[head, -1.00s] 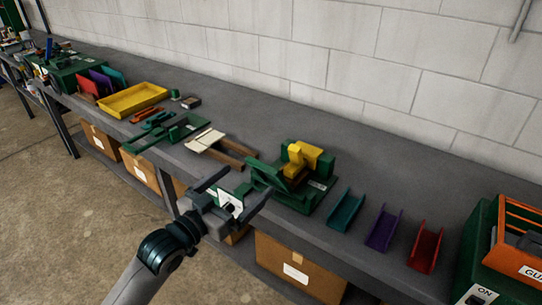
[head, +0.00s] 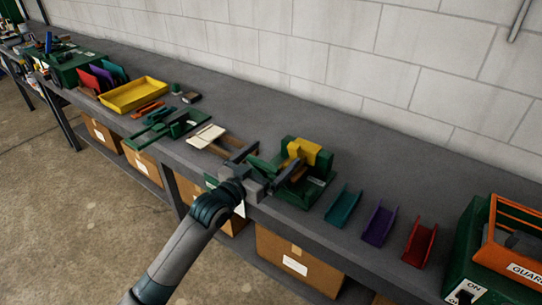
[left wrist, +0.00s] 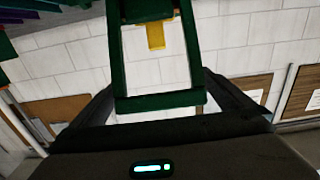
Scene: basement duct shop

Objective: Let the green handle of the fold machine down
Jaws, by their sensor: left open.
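The fold machine (head: 318,190) is a green block-like machine with yellow pieces on top, standing on the bench right of centre in the head view. Its green handle (head: 262,167) is on the machine's left side, partly hidden by my gripper. In the left wrist view the handle is a green frame whose crossbar (left wrist: 160,102) lies between my fingers. My left gripper (head: 277,160) is open at the handle, one dark finger on either side. I cannot tell whether a finger touches it. My right gripper is not in view.
Teal (head: 343,207), purple (head: 379,224) and red (head: 419,242) channels lie right of the machine. A green machine with an orange guard (head: 515,240) is at the far right. A cream sheet (head: 207,136) and yellow tray (head: 133,95) are to the left. Cardboard boxes (head: 295,262) sit below.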

